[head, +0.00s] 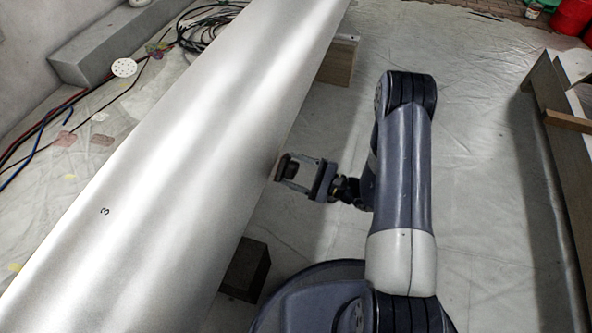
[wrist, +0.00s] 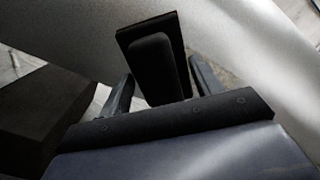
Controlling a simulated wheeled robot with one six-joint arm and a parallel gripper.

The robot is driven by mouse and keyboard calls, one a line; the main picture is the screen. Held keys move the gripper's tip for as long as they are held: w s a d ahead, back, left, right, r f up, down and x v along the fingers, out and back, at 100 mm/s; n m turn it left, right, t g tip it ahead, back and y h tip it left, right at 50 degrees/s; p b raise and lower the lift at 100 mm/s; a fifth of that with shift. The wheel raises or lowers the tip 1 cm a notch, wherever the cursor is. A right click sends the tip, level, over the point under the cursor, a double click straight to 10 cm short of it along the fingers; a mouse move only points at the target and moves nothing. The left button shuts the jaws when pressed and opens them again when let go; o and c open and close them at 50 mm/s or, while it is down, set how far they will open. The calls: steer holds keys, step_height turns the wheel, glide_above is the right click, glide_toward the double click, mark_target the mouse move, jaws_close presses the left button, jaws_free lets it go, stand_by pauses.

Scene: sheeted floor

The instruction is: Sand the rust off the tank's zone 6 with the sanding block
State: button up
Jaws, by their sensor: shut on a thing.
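The tank (head: 160,170) is a long pale metallic cylinder that runs diagonally through the head view. A small "3" is printed on it at the lower left; no 6 shows. My gripper (head: 287,172) is at the tank's right side. It is shut on the sanding block (head: 287,167), a dark block with a wider flat plate. In the wrist view the sanding block (wrist: 158,62) stands between the fingers with its plate toward the tank (wrist: 225,40). I cannot tell whether it touches. A small brownish patch shows on the tank beside the block; the surface behind the block is hidden.
A wooden block (head: 339,62) and a dark block (head: 246,268) stand under the tank's right side. Cables (head: 205,25) and a grey beam (head: 115,40) lie on the left. A bench (head: 560,140) stands at the right. The sheeted floor (head: 480,150) between is clear.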

mark_target(293, 161)
steer(key=shift+x, duration=0.9)
steer(key=shift+w+d+f+b, duration=0.1)
steer(key=shift+w+d+b, duration=0.2)
steer(key=shift+w, duration=0.3)
steer(key=shift+w+d+b, duration=0.25)
steer(key=shift+w+b, duration=0.15)
steer(key=shift+w, duration=0.2)
steer(key=w+d+b, duration=0.3)
steer(key=w+b, duration=0.1)
steer(key=w, duration=0.6)
steer(key=shift+d+b, duration=0.25)
steer(key=shift+b, duration=0.1)
